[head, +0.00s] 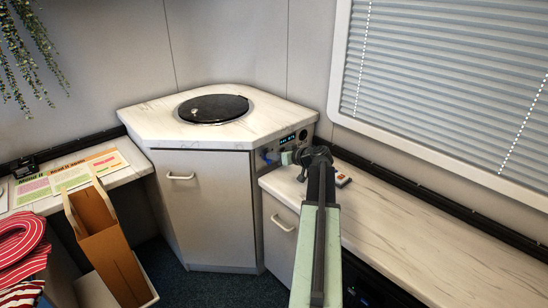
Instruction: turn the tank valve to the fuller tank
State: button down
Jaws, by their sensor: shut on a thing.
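A control panel (293,138) is set in the right side of the corner cabinet, with a small lit blue display (287,139) too small to read. A small blue part (266,156) shows low on the panel's left. My gripper (294,158) is at the panel, shut on what seems to be the tank valve. The dark wrist and jaws hide the valve, so its handle and direction cannot be told. A pale green piece shows at the jaws; I cannot tell whether it is mine. No tank levels can be read.
The corner cabinet (207,208) has a round dark lid (213,108) on top. A marbled counter (420,235) runs right below a blind (450,75), with a small red-and-white item (342,179) near my wrist. A brown box (105,240) and striped cloth (22,250) stand left.

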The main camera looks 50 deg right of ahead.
jog(key=m+y+b, duration=0.1)
jog(key=d+m+y+b, duration=0.1)
jog(key=m, duration=0.1)
jog(key=shift+f+t, duration=0.3)
jog(key=shift+f, duration=0.1)
jog(key=shift+s+d+f+m+t+y+b, duration=0.1)
jog(key=shift+d+m+t+y+b, duration=0.1)
jog(key=shift+m+y+b, duration=0.35)
jog(key=shift+d+f+m+t+y+b, duration=0.1)
jog(key=shift+m+t+y+b, duration=0.15)
jog(key=shift+m+b, duration=0.55)
jog(key=shift+m, duration=0.25)
jog(key=c, duration=1.5)
grip_release()
jog(key=shift+r, duration=0.1)
jog(key=shift+s, duration=0.1)
jog(key=p+v, duration=0.1)
jog(key=v, duration=0.6)
jog(key=shift+s+d+r+p, duration=0.1)
jog(key=shift+s+p, duration=0.2)
jog(key=shift+p, duration=0.1)
